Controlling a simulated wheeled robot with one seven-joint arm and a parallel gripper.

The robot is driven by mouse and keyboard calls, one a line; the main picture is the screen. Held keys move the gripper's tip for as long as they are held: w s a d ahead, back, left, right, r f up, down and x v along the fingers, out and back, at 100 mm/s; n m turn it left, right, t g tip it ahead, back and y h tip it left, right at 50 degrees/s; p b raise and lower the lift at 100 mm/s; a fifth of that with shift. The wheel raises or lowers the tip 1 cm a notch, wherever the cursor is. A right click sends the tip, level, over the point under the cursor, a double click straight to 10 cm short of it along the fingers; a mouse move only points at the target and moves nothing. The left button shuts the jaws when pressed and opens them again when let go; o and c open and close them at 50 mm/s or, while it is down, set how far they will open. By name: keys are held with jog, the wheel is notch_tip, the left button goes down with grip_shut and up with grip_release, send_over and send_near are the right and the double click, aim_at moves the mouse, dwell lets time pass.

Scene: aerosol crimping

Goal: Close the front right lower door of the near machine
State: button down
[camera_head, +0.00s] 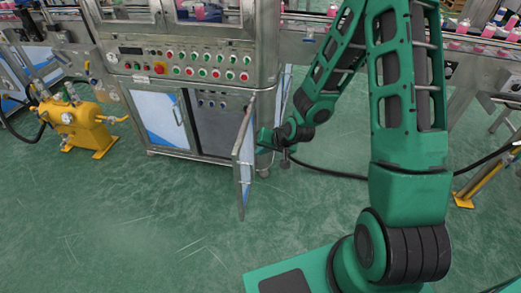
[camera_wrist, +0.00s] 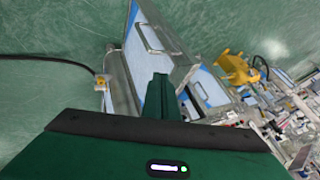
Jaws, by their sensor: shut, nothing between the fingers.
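The near machine (camera_head: 205,40) stands at the upper middle of the head view. Its front right lower door (camera_head: 244,165) is swung open towards me and shows almost edge-on, baring the dark compartment (camera_head: 220,125). In the wrist view, the door's panel with a bar handle (camera_wrist: 150,36) shows just beyond my fingers. My gripper (camera_head: 264,138) is at the right of the door, on its outer side near the hinge edge. It is shut and empty, and its fingers also show in the wrist view (camera_wrist: 160,82). I cannot tell whether they touch the door.
The left lower door (camera_head: 160,118) is shut. A button panel (camera_head: 190,66) lies above the doors. A yellow pump unit (camera_head: 75,122) stands on the floor at the left. A black cable (camera_head: 335,173) runs along the floor at the right. The green floor before the machine is clear.

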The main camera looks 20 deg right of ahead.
send_near(240, 156)
notch_tip(240, 156, down, 2)
jog(key=d, duration=0.2)
jog(key=a, duration=0.1)
jog(key=w+a, duration=0.2)
jog(key=shift+a+f, duration=0.1)
jog(key=shift+f, duration=0.3)
